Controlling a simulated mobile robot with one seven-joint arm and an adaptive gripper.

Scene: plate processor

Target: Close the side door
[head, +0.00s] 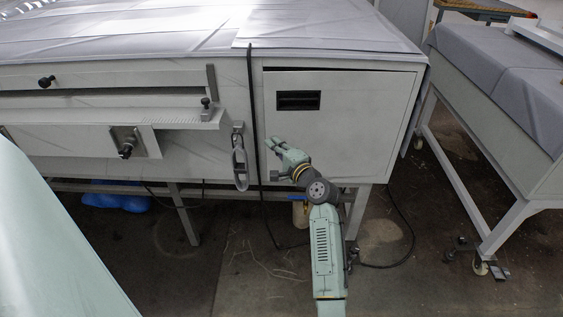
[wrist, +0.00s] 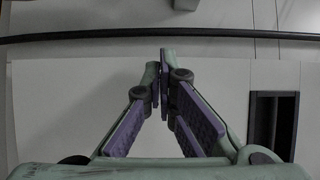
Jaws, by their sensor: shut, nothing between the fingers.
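The side door (head: 345,150) is a pale grey panel at the right end of the machine's front. It has a black recessed handle (head: 298,100) near its upper left. A dark gap shows along its top edge, so it looks slightly ajar. My gripper (head: 271,144) is in front of the door's left part, below the handle. Its fingers are shut and empty. In the wrist view the fingertips (wrist: 163,64) point at the pale door panel (wrist: 60,95), with the handle (wrist: 273,122) to the right. I cannot tell whether they touch the door.
A black cable (head: 252,120) hangs down the machine front just left of the door. A covered table (head: 500,90) stands at the right. Floor between them is open, with a loose cable.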

